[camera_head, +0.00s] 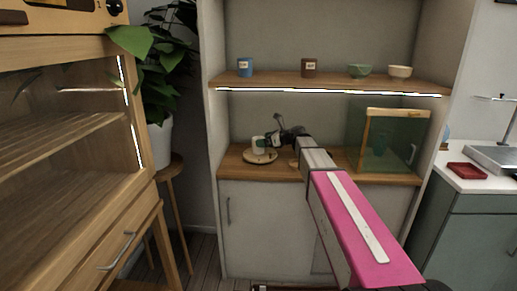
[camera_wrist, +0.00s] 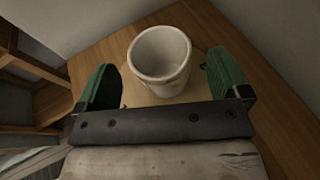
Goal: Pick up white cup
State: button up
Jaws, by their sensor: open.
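The white cup (camera_head: 258,145) stands upright on a round wooden plate (camera_head: 262,158) on the lower wooden shelf in the head view. In the wrist view the cup (camera_wrist: 160,58) is upright and empty inside, just beyond and between the fingers. My gripper (camera_wrist: 175,85) is open, with one green finger to the left and one to the right of the cup, apart from it. In the head view my gripper (camera_head: 273,142) is beside the cup, reaching in from the right. The plate also shows under the cup in the wrist view (camera_wrist: 135,95).
The upper shelf (camera_head: 330,84) above my arm holds a blue cup (camera_head: 245,67), a brown cup (camera_head: 309,67), a green bowl (camera_head: 360,71) and a cream bowl (camera_head: 400,71). A glass-fronted box (camera_head: 392,145) stands to the right on the lower shelf. A wooden cabinet (camera_head: 75,130) is at left.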

jog(key=x, duration=0.2)
jog(key=shift+w+a+f, duration=0.15)
jog(key=shift+a, duration=0.2)
jog(key=c, duration=1.1)
jog(key=shift+o, duration=0.2)
